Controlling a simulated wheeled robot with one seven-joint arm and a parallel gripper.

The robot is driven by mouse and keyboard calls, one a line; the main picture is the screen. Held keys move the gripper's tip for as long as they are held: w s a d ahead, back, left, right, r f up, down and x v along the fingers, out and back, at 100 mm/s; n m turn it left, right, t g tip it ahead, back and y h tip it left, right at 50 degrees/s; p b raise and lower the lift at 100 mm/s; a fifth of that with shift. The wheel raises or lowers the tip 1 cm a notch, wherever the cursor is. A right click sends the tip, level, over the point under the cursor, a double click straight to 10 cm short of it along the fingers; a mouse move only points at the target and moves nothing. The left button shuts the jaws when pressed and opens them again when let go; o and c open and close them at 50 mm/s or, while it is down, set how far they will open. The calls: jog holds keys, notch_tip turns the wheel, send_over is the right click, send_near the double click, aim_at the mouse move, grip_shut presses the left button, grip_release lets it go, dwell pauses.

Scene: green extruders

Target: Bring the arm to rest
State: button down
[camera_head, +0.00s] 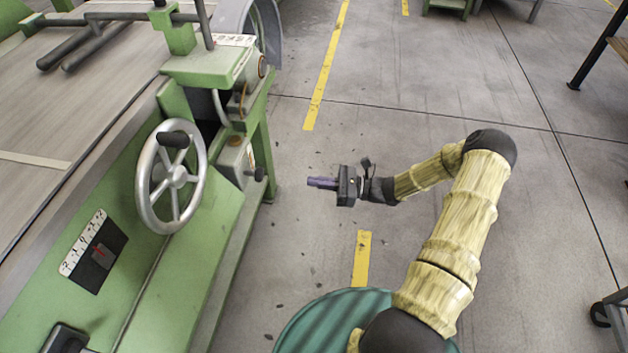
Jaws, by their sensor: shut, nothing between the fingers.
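My gripper (322,183) is at the middle of the head view, at the end of my bent, yellowish arm. Its purple fingers point left, toward the green machine (190,270), and are shut with nothing between them. It is in the air over the grey floor, apart from the machine. The arm comes up from the bottom right, bends at a dark elbow joint and reaches back left to the gripper.
The green machine with a silver handwheel (171,176) fills the left side. Grey floor (420,90) with yellow dashed lines (326,70) is open beyond and right of the arm. A dark-legged table (600,45) stands at the upper right edge.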

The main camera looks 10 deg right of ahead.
jog(key=shift+a, duration=0.15)
dwell(0.4)
jog(key=s+a+r+n+g+h, duration=0.2)
jog(key=s+a+n+g+h, duration=0.2)
jog(key=s+n+g+h, duration=0.55)
jog(key=s+d+r+n+t+h, duration=0.2)
jog(key=s+d+r+n+h, duration=0.1)
jog(key=s+r+n+h, duration=0.3)
notch_tip(320, 180, up, 43)
jog(key=s+d+n+t+h+p, duration=0.1)
jog(key=n+t+p, duration=0.3)
jog(key=p, duration=3.3)
jog(key=shift+s+d+n+h, duration=0.35)
jog(key=shift+s+n+h, duration=0.1)
jog(key=shift+n+h, duration=0.5)
